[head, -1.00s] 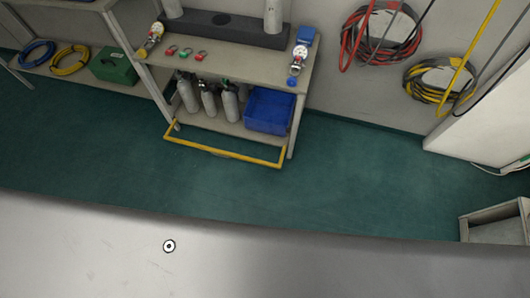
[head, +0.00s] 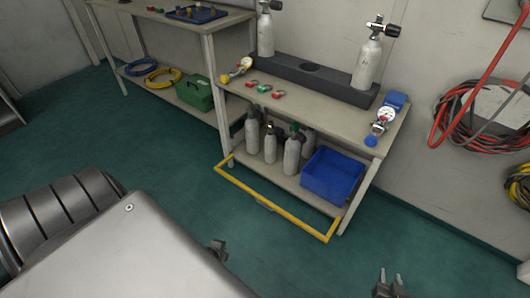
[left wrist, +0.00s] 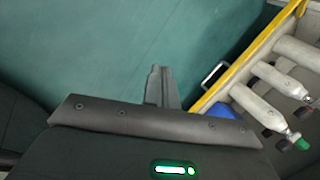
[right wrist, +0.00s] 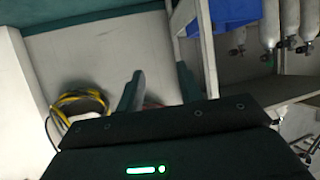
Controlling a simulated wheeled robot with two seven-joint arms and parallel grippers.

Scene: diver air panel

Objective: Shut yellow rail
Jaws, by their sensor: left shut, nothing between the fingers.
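The yellow rail (head: 272,206) is a U-shaped bar at the lower shelf of the bench. It stands out in front of the shelf, low over the floor, with a small grey piece at its middle. In the left wrist view the rail (left wrist: 249,57) runs diagonally at the upper right. My left gripper (head: 218,250) is shut and empty, apart from the rail on its near side; its closed fingers (left wrist: 158,85) show in the left wrist view. My right gripper (head: 390,279) is open and empty at the lower right, with spread fingers (right wrist: 158,88) in the right wrist view.
Several grey cylinders (head: 291,155) and a blue bin (head: 331,175) stand on the lower shelf behind the rail. Gauges, red and green fittings and a dark block (head: 310,78) are on the bench top. Coiled hoses (head: 480,120) hang at right. The green floor before the rail is clear.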

